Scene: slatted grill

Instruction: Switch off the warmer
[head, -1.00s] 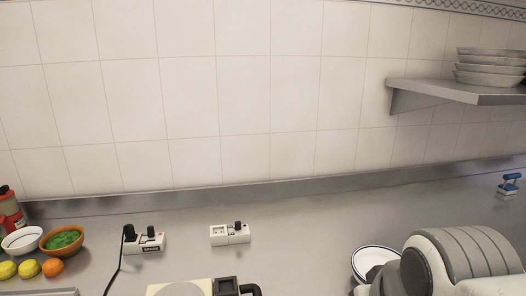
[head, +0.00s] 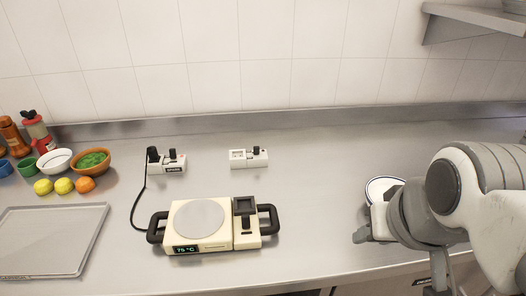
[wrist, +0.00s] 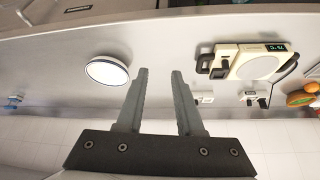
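The warmer (head: 212,240) is a cream unit with a round grey plate, black side handles and a lit display reading about 75 °C. A similar box (head: 249,158) stands to the right. My gripper (wrist: 160,72) is open and empty in the wrist view, apart from the warmer (wrist: 246,68), which appears upside down. In the head view my arm is at the right.
A white, blue-rimmed plate (head: 381,190) lies beside my arm. Lemons, an orange, bowls and bottles sit at the left, behind a metal tray (head: 52,238). A shelf (head: 475,22) is on the wall at upper right. Counter between the warmer and plate is clear.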

